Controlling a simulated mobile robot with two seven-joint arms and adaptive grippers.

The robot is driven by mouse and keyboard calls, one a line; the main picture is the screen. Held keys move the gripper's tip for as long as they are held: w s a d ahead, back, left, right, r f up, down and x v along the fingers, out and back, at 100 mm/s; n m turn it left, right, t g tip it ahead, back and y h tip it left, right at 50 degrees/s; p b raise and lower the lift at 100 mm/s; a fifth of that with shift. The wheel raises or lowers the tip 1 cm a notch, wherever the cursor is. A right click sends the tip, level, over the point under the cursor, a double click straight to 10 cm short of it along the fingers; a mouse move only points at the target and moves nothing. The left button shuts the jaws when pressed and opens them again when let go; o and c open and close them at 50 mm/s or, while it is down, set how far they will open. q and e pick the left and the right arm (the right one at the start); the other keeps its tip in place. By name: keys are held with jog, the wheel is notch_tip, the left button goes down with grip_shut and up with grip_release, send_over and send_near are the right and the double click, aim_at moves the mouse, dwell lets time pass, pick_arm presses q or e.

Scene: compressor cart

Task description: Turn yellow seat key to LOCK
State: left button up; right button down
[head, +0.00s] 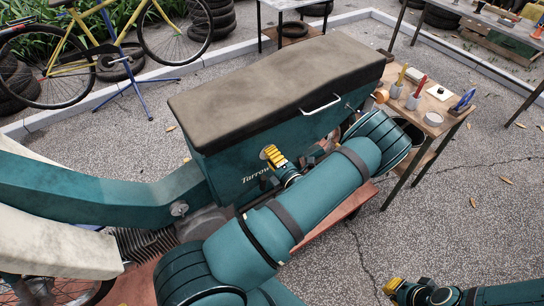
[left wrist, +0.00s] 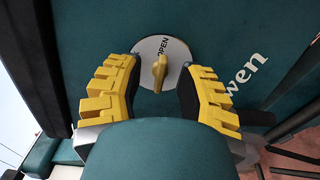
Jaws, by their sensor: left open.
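The yellow seat key (left wrist: 160,72) sits on a pale round plate (left wrist: 147,48) on the teal side of the seat box. The plate reads OPEN, and the key stands roughly upright in the left wrist view. My left gripper (left wrist: 160,64) is open, with one yellow finger on each side of the key and gaps between. In the head view my left gripper (head: 275,157) is at the box's front face, and its fingers hide the key. A LOCK mark is not visible. My right gripper (head: 397,287) is at the lower right, away from the box; its opening is unclear.
A dark padded seat (head: 280,85) with a metal handle (head: 320,105) tops the box. A wooden table (head: 430,110) with tools stands to the right. A yellow bicycle (head: 100,50) and tyres stand at the back left. Gravel ground at the right is mostly clear.

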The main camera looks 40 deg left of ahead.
pick_arm(q)
grip_shut()
jog(key=shift+n, duration=0.4)
jog(key=shift+n+b, duration=0.4)
jog(key=shift+n, duration=7.1)
grip_release()
